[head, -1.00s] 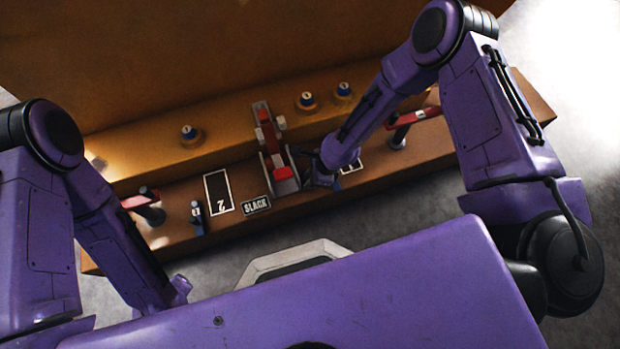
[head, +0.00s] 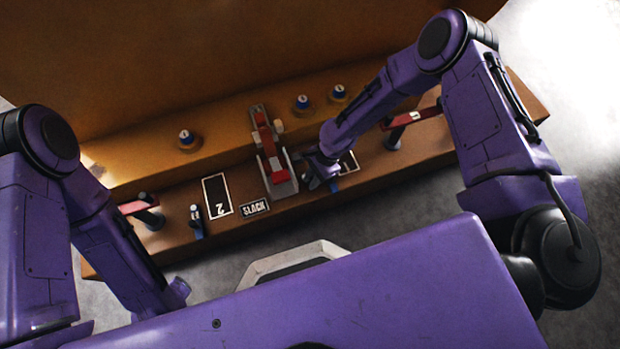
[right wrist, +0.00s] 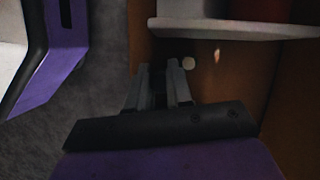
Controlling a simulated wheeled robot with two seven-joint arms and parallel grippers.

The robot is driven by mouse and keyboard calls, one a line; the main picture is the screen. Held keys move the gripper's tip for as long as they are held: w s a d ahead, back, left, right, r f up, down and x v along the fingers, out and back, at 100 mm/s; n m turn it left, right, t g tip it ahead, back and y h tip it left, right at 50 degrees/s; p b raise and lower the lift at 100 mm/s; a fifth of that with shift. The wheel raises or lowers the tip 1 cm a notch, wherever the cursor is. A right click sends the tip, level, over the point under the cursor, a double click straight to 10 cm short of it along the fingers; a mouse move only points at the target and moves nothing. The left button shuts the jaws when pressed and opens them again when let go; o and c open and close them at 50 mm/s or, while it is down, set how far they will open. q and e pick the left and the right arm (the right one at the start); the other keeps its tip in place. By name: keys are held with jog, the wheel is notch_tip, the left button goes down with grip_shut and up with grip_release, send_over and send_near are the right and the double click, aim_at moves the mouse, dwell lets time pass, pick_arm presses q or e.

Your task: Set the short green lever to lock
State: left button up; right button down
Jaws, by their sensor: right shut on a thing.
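No lever that is clearly green shows in either view. My right gripper (head: 316,182) is low at the right side of the red and grey slide unit (head: 270,150), above the brown ledge. In the right wrist view its two grey fingers (right wrist: 160,84) are close together with a narrow dark strip between them. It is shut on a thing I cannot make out. A blue part (head: 334,186) shows just right of the gripper, partly covered by it. My left arm comes in at the left, but its gripper is out of view.
Red-handled levers stand at the left (head: 140,208) and right (head: 408,118) of the ledge. A short blue lever with a white tag (head: 196,220) stands beside a "2" plate (head: 217,195). A "SLACK" plate (head: 255,208) lies nearby. Blue knobs (head: 187,139) sit on the upper step.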

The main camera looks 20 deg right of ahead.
jog(key=n, duration=0.1)
jog(key=d+n+g, duration=0.1)
jog(key=n, duration=0.1)
jog(key=shift+w+h, duration=0.3)
jog(key=shift+w, duration=0.1)
jog(key=shift+w+d+n+g+h, duration=0.15)
jog(key=shift+n+g, duration=0.1)
jog(key=shift+n, duration=0.45)
jog(key=shift+w+n+g+h, duration=0.15)
jog(key=shift+n+g, duration=0.1)
jog(key=shift+n, duration=0.45)
jog(key=shift+w+n, duration=0.1)
jog(key=shift+n, duration=0.2)
jog(key=c, duration=1)
grip_release()
jog(key=shift+r, duration=0.1)
jog(key=p+v, duration=0.3)
jog(key=v, duration=0.7)
jog(key=shift+d+r, duration=0.15)
